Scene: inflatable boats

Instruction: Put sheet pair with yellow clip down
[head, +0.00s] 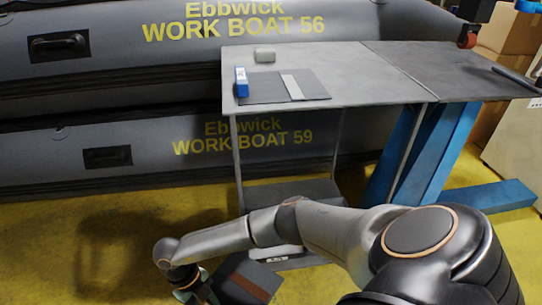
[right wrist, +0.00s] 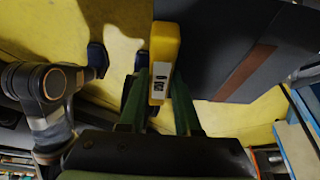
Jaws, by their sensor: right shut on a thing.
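My right arm reaches across the bottom of the head view. Its gripper is low in front of the table (head: 345,90), partly cut by the frame edge. In the right wrist view the green fingers of my right gripper (right wrist: 158,100) are shut on the yellow clip (right wrist: 164,50), which has a white label. The dark sheet pair with a brown strip (right wrist: 225,40) extends from the clip to the right. It also shows in the head view (head: 262,279), over the floor and below the tabletop. My left gripper is not identifiable in either view.
Another sheet pair (head: 262,88) with a blue clip (head: 241,82) and a pale strip lies on the table's left part. A small grey block (head: 265,55) sits behind it. The table's middle is clear. A dark tool (head: 515,78) lies at the right; grey inflatable boats (head: 120,60) stand behind.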

